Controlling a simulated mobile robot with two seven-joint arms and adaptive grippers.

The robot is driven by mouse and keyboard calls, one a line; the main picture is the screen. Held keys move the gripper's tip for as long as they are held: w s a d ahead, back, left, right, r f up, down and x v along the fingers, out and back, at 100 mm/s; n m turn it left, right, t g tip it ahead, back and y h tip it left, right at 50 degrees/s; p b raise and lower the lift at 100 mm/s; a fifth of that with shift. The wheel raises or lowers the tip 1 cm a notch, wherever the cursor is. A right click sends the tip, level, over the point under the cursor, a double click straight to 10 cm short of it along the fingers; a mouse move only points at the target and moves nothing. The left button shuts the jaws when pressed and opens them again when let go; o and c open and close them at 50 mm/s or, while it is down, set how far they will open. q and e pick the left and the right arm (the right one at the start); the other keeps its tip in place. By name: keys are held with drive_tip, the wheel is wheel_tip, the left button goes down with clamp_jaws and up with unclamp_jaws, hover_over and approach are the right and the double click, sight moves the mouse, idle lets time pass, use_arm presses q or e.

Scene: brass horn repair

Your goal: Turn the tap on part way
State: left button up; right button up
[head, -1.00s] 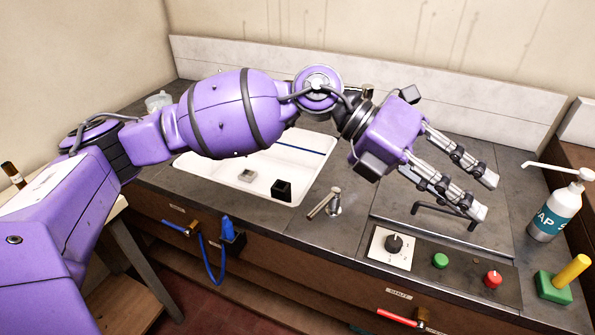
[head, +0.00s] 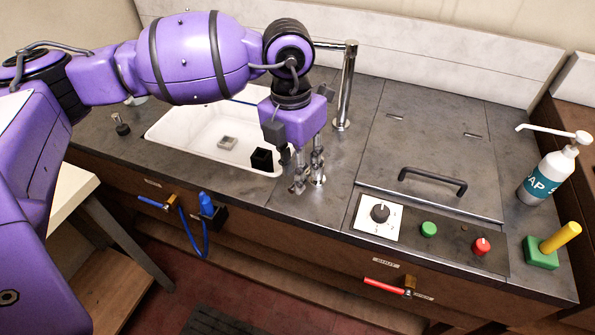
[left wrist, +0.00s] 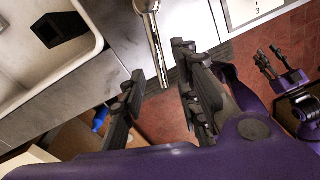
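The tap's tall chrome spout (head: 345,88) stands behind the sink's right side. Its short chrome control with a lever (head: 319,180) stands on the counter near the front, right of the sink, partly hidden by my left gripper. My left gripper (head: 309,178) points down at the lever. In the left wrist view, the lever (left wrist: 155,45) reaches between the two dark fingers of my left gripper (left wrist: 160,82), with gaps at its sides. The fingers are open. My right gripper (left wrist: 270,60) hangs low at the right of the left wrist view, fingers apart and empty; the head view does not show it.
The white sink (head: 185,130) holds a black block (head: 262,159). Right of the lever are a black dial (head: 380,212), a green button (head: 429,229), a red knob (head: 481,246) and a lid handle (head: 432,181). A soap bottle (head: 549,175) stands far right.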

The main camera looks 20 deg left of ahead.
use_arm(q)
drive_tip(key=shift+d+f, duration=0.1)
drive_tip(key=shift+f, duration=0.8)
clamp_jaws()
